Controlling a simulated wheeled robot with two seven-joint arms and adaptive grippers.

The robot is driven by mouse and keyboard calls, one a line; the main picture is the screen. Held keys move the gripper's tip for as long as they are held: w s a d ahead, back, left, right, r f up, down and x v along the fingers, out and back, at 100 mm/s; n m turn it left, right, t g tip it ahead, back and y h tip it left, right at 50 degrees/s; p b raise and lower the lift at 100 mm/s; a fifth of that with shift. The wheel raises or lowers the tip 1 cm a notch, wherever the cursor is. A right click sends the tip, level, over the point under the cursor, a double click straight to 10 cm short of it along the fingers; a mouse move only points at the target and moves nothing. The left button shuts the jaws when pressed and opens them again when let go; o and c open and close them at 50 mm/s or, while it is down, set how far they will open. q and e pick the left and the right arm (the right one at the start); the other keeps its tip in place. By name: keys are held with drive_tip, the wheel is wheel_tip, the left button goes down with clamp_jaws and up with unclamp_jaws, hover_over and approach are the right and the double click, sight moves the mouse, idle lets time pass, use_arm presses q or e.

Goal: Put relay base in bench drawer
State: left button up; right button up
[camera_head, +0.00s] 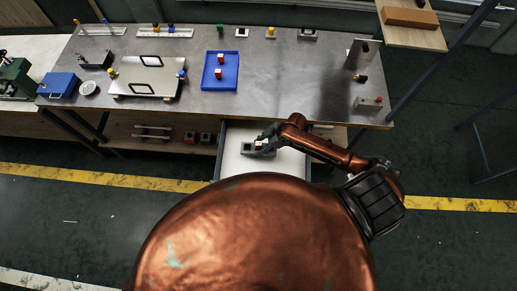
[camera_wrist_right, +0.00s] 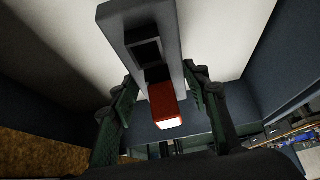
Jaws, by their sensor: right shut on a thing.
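The relay base (camera_head: 249,150) is a grey, elongated piece, seen over the pale floor of the open bench drawer (camera_head: 234,166). In the right wrist view the relay base (camera_wrist_right: 128,20) is a grey bar with a dark square socket and a red block with a white end. My right gripper (camera_head: 265,142) reaches in from the right and is shut on the relay base. In the wrist view its two dark green fingers (camera_wrist_right: 162,100) stand on either side of the piece. Whether the base touches the drawer floor, I cannot tell. My left gripper is not in view.
The bench top (camera_head: 300,85) above the drawer carries a blue tray (camera_head: 221,85) with red-and-white blocks, a metal plate fixture (camera_head: 150,80) and several small parts. Drawer walls (camera_wrist_right: 262,75) rise close around my gripper. Red and dark items sit on the lower shelf left of the drawer.

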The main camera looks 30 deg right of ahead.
drive_tip(key=shift+w+f, duration=0.35)
drive_tip(key=shift+f, duration=1.5)
drive_tip(key=o, duration=1.3)
drive_tip(key=shift+f, duration=0.15)
drive_tip(key=v, duration=1.2)
